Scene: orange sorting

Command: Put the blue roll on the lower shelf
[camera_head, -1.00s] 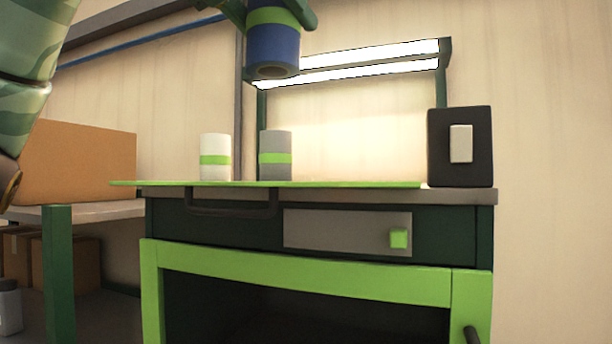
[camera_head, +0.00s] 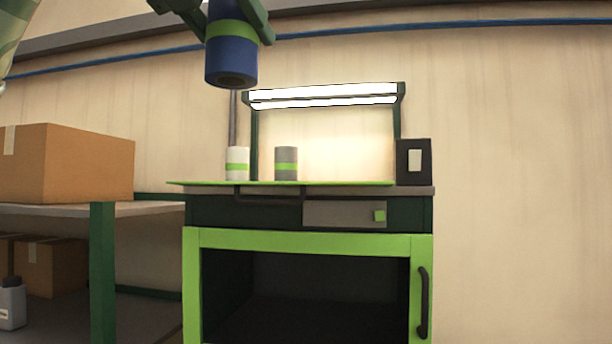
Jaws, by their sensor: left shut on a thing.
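The blue roll (camera_head: 231,60) is a blue cylinder with a green band, held upright in the air at the top of the view. My left gripper (camera_head: 232,22) is shut on it, with dark green fingers on both sides. The roll appears in front of the wall, above and nearer than the workbench. A table at the left has a top (camera_head: 155,209) and a lower shelf (camera_head: 150,318) close to the floor, partly out of view. I cannot see my right gripper.
The workbench (camera_head: 309,240) has an open dark compartment below. A white roll (camera_head: 237,163), a grey roll (camera_head: 286,163) and a black box (camera_head: 413,161) stand on its top. A cardboard box (camera_head: 66,163) is on the left table. Another box (camera_head: 57,266) and a bottle (camera_head: 11,304) are below.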

